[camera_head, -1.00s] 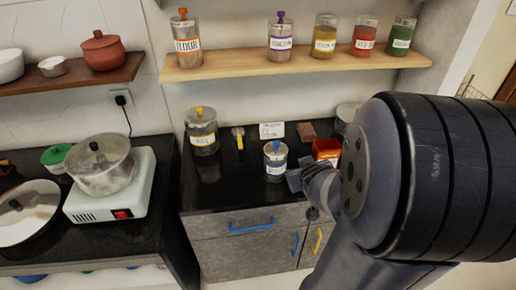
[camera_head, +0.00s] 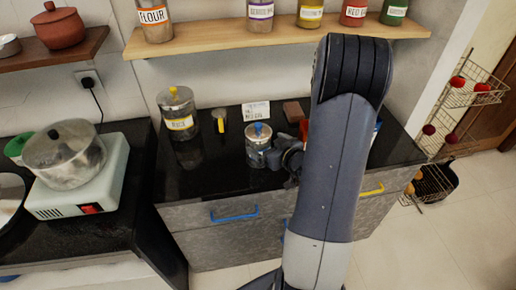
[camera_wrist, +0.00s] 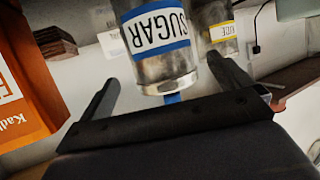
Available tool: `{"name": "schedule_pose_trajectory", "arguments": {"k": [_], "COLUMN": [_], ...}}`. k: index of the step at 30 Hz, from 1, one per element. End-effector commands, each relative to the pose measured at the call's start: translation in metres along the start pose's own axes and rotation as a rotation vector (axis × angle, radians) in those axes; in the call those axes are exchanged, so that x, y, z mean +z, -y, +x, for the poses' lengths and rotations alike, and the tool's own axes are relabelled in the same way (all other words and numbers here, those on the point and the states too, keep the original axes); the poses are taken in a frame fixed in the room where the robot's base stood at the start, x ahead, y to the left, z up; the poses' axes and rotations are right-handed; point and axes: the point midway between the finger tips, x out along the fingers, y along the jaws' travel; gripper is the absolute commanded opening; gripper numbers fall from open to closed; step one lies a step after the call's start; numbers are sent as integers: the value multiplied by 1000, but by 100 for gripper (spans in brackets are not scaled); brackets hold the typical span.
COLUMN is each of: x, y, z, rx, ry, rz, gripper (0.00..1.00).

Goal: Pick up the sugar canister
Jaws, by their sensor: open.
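The sugar canister (camera_head: 259,146) stands on the black counter in the head view. It is a clear jar with a blue-knobbed lid and a label. In the wrist view the sugar canister (camera_wrist: 157,50) appears upside down, its blue-edged SUGAR label facing the camera. My gripper (camera_head: 284,150) is at the canister's right side in the head view, partly hidden by my arm. In the wrist view my gripper (camera_wrist: 160,80) is open, with one finger on each side of the canister's lid end. I cannot tell whether the fingers touch it.
A yellow-knobbed canister (camera_head: 178,112) stands to the left on the counter. A white card (camera_head: 256,111) and a brown block (camera_head: 295,112) are behind. An orange box (camera_wrist: 25,85) is close to one finger in the wrist view. A stove (camera_head: 85,180) with a pot is at left.

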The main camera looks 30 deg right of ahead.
Motion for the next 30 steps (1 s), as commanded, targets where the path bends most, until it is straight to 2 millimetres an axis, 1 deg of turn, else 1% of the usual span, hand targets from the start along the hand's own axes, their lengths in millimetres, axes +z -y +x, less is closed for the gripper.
{"name": "schedule_pose_trajectory", "arguments": {"k": [7, 12, 16, 19, 25, 30], "x": [0, 0, 1, 1, 1, 1], "y": [2, 4, 3, 2, 2, 2], "z": [18, 41, 55, 59, 60, 59], "rx": [-2, -3, -1, 0, 1, 1], "ry": [2, 3, 2, 1, 1, 1], "rz": [1, 0, 0, 0, 0, 0], "gripper": [98, 98, 98, 98, 98, 85]}}
